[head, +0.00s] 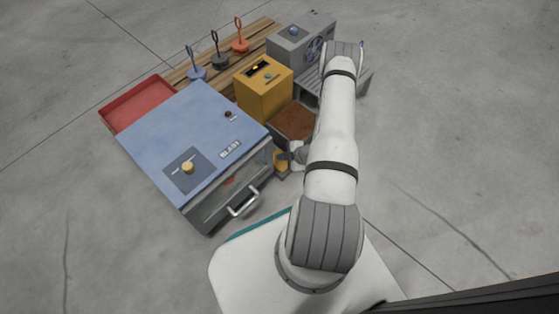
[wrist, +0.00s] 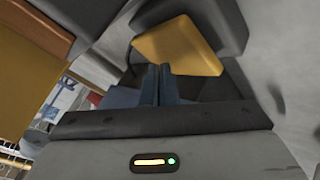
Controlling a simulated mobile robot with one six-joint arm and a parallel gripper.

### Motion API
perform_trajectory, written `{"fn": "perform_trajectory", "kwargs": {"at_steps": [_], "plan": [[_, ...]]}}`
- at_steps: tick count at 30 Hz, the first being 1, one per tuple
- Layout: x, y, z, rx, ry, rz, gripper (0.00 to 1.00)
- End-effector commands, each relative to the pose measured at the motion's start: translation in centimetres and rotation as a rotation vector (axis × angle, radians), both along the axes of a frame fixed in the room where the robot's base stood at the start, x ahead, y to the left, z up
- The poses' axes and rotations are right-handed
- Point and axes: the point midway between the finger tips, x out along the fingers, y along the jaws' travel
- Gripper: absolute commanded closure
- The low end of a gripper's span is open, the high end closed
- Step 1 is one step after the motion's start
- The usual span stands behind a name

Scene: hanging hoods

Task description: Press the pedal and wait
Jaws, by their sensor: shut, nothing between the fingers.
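The pedal is a yellow pad (wrist: 180,47) on a dark base in the wrist view. In the head view a small part of the yellow pedal (head: 281,161) shows low beside the blue cabinet's right corner, partly hidden by my wrist. My gripper (wrist: 161,70) is shut and empty, its two dark fingers together. Its tips overlap the near edge of the pad in the wrist view. I cannot tell whether they touch it or whether the pad is pressed down. In the head view my fingers are hard to make out.
A yellow box (head: 263,90), a brown-topped block (head: 294,121) and a grey fan unit (head: 290,46) stand behind. A red tray (head: 138,101) lies left. Floor at right is clear.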

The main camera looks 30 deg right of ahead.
Motion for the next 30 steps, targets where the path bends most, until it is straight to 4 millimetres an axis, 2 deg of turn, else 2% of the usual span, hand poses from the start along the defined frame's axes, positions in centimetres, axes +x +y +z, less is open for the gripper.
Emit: {"fn": "perform_trajectory", "kwargs": {"at_steps": [30], "plan": [[0.0, 0.0, -1.1, 0.000, 0.000, 0.000, 1.00]]}}
